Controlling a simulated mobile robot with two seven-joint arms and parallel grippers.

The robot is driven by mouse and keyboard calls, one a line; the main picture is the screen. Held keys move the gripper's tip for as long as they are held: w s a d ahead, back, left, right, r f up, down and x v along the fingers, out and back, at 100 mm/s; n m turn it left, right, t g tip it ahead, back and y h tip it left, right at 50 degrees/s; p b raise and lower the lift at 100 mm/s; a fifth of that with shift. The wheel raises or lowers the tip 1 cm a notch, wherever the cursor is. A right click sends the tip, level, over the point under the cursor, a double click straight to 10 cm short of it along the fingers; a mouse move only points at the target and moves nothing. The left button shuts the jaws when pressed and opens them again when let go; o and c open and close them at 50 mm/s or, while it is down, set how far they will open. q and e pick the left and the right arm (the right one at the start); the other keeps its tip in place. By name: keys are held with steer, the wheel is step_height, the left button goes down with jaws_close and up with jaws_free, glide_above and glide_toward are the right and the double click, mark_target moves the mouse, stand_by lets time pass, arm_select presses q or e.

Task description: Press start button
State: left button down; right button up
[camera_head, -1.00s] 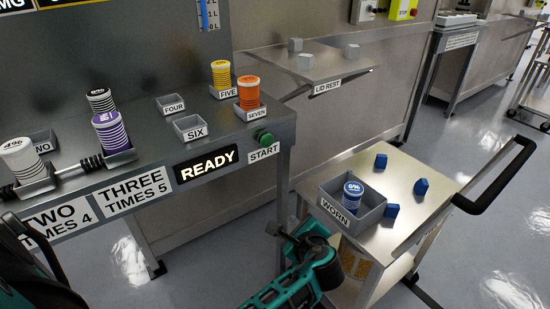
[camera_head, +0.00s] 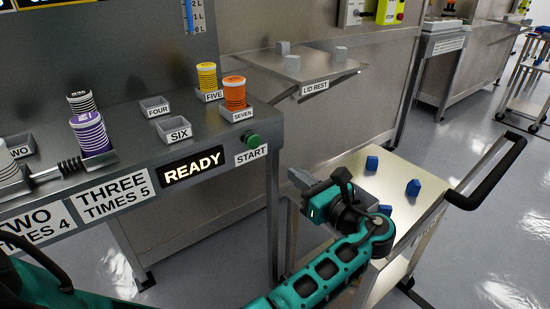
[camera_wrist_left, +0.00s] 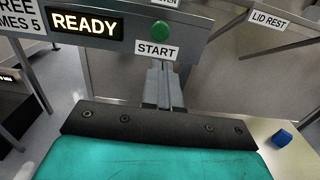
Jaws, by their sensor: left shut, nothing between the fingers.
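The green round start button (camera_head: 252,140) sits on the front edge of the grey bench, above the START label (camera_head: 251,155). The button also shows in the left wrist view (camera_wrist_left: 161,29), with the START label (camera_wrist_left: 157,50) below it. My left gripper (camera_head: 294,178) is shut and empty, to the right of and below the button in the head view, apart from it. In the left wrist view its closed fingers (camera_wrist_left: 163,72) point up towards the START label and the button. My right gripper is not in view.
A lit READY display (camera_head: 192,167) is left of the button. Orange (camera_head: 234,93) and yellow (camera_head: 207,77) canisters stand behind the button. A cart (camera_head: 425,196) with blue blocks stands right, partly hidden by my left arm. The lid rest shelf (camera_head: 305,65) is behind.

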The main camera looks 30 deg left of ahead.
mark_target(255, 144)
arm_select(q)
steer(key=b+x, duration=0.2)
steer(key=x, duration=1.1)
steer(key=shift+w+a, duration=0.1)
steer(key=shift+a, duration=0.25)
